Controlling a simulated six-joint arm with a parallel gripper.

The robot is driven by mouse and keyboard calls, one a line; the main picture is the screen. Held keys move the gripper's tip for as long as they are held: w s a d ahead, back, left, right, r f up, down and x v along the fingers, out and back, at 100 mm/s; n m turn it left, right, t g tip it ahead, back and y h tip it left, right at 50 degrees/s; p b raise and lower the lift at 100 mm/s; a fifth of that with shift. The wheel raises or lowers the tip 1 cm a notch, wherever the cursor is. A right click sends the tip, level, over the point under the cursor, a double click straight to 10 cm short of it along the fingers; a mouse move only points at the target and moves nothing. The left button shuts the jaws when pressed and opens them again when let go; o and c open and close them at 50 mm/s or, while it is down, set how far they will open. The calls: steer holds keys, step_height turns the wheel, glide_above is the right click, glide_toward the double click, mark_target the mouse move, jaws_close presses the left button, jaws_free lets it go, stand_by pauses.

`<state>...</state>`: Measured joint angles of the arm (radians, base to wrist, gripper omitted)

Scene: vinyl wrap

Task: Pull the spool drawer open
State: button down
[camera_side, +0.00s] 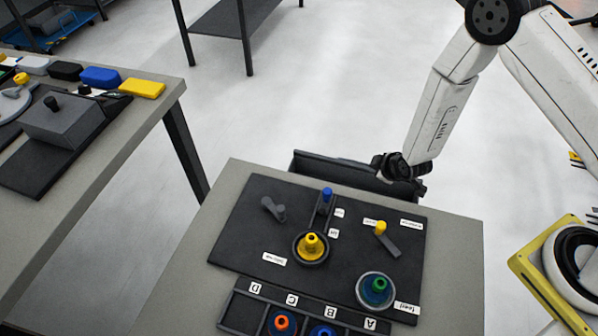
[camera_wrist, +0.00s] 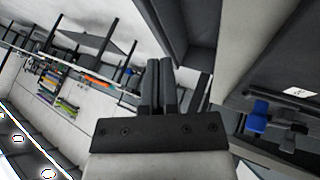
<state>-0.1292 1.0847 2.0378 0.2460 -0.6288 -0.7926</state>
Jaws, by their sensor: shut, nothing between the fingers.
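The spool drawer (camera_side: 335,165) is a dark, shallow box that juts out past the far edge of the worktable (camera_side: 455,250) in the side view. In the wrist view, a dark panel with a paler rim (camera_wrist: 178,30), which looks like part of the drawer, is at the top centre. My gripper (camera_wrist: 160,68) is shut and empty, its two dark fingers together just below that panel. I cannot tell whether they touch it. In the side view my wrist is at the drawer's right end, and the fingertips cannot be made out.
A black mat (camera_side: 240,225) on the table carries a yellow spool (camera_side: 311,245), a blue-topped post (camera_side: 327,195), a yellow-knobbed lever (camera_side: 381,229) and a round dish with a green knob (camera_side: 376,290). A lettered rack (camera_side: 240,310) lies in front.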

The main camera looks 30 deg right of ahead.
mark_target(357, 172)
steer(key=shift+w+f, duration=0.1)
steer(key=shift+f, duration=0.05)
steer(key=shift+x, duration=4.85)
steer(key=shift+w+d, duration=0.1)
steer(key=shift+d, duration=0.05)
steer(key=w+d, duration=0.2)
steer(key=shift+w+d, duration=0.35)
steer(key=v, duration=1)
